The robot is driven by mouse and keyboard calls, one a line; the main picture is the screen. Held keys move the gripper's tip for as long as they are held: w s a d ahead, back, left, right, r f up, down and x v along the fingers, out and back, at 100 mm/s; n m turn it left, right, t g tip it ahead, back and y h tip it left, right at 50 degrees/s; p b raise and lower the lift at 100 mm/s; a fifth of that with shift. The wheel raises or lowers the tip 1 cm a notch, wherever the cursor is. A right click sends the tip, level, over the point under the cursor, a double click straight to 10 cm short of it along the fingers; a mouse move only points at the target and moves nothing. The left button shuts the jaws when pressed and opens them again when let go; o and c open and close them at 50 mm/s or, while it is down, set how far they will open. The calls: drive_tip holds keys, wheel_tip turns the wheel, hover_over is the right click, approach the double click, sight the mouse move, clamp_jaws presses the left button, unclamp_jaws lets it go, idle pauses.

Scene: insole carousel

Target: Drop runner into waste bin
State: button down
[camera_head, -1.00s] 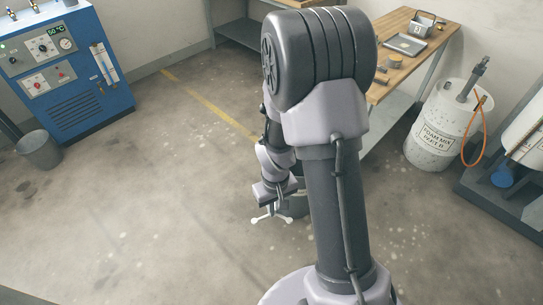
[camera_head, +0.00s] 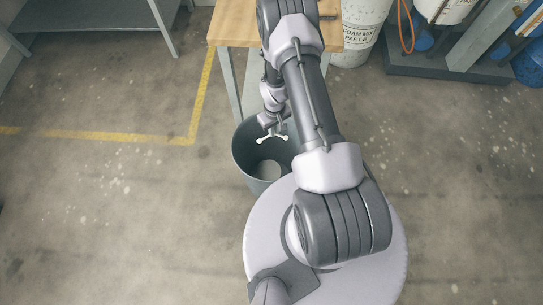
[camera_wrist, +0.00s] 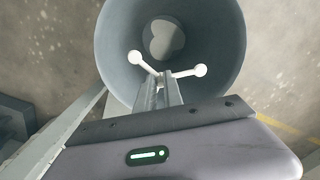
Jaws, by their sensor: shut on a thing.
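The runner (camera_head: 262,140) is a thin white branched piece with round ball ends. My gripper (camera_head: 272,131) is shut on it. In the wrist view the runner's ball-ended arms (camera_wrist: 200,71) spread to both sides of my gripper's fingertips (camera_wrist: 160,82). The waste bin (camera_head: 241,158) is a round, open grey bin on the floor beside my base. In the wrist view the runner shows against the bin's open mouth (camera_wrist: 228,48); its exact height relative to the rim is hard to tell. A pale shape (camera_wrist: 167,40) lies at the bin's bottom.
A wooden-topped bench (camera_head: 232,24) stands just behind the bin, its leg close to the rim. A white foam-mix drum (camera_head: 358,35) and a dark rack (camera_head: 460,62) stand at the back right. The floor to the left is clear, with a yellow line (camera_head: 120,135).

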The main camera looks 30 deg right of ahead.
drive_tip(key=f+b, duration=0.1)
drive_tip(key=f, duration=0.1)
drive_tip(key=f+b, duration=0.2)
drive_tip(key=f, duration=0.1)
drive_tip(key=shift+s+f, duration=0.2)
drive_tip(key=shift+f, duration=0.1)
drive_tip(key=c, duration=1.4)
unclamp_jaws()
wheel_tip(320, 180, up, 17)
drive_tip(key=p, duration=0.6)
drive_tip(key=shift+r, duration=0.2)
